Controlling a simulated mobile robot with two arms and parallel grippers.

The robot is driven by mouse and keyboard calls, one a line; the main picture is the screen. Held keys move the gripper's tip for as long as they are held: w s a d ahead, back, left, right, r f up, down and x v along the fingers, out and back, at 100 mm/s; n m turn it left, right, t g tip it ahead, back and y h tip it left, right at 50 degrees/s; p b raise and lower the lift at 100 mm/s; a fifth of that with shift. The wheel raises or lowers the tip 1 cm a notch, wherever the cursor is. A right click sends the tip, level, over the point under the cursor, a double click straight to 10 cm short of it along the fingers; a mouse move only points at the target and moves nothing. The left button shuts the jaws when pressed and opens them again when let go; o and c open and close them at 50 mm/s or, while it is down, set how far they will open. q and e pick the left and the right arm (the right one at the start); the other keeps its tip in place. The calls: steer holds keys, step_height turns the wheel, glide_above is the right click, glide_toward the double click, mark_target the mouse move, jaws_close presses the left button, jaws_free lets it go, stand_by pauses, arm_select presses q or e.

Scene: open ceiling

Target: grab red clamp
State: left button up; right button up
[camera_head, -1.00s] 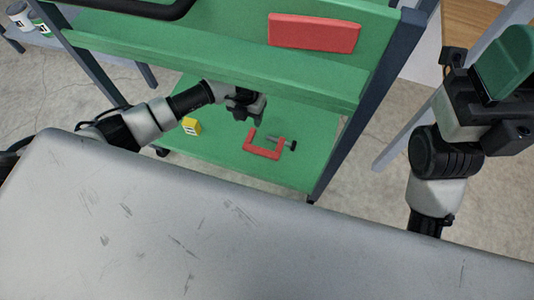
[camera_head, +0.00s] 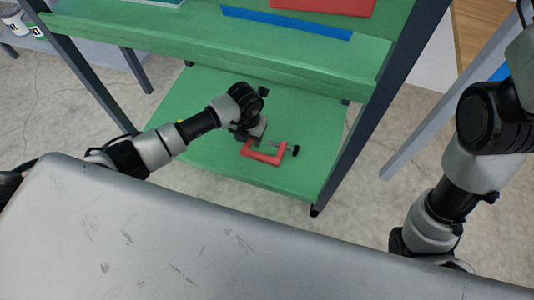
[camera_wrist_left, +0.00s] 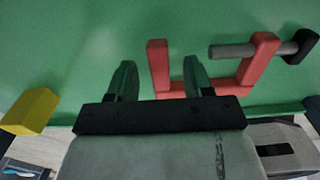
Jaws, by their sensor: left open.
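The red clamp (camera_head: 265,156) lies on the lower green shelf of the cart, with a grey screw bar and black knob at its right. It also shows in the left wrist view (camera_wrist_left: 259,62). My left gripper (camera_head: 246,130) is directly above the clamp's left part in the head view. In the left wrist view the open jaws (camera_wrist_left: 160,80) have the clamp's left arm showing between the two fingers. One finger overlaps the clamp's lower bar in that view. Whether the fingers touch the clamp cannot be told. My right gripper is out of the picture.
A yellow block (camera_wrist_left: 30,110) lies on the shelf, left of the jaws. The upper green shelf (camera_head: 220,42) holds a red item (camera_head: 325,5) and a blue item (camera_head: 285,22). A dark cart post (camera_head: 385,95) stands to the right.

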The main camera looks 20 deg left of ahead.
arm_select(q)
steer(key=shift+f, duration=0.2)
steer(key=shift+c, duration=0.5)
jaws_close()
steer(key=shift+r, duration=0.15)
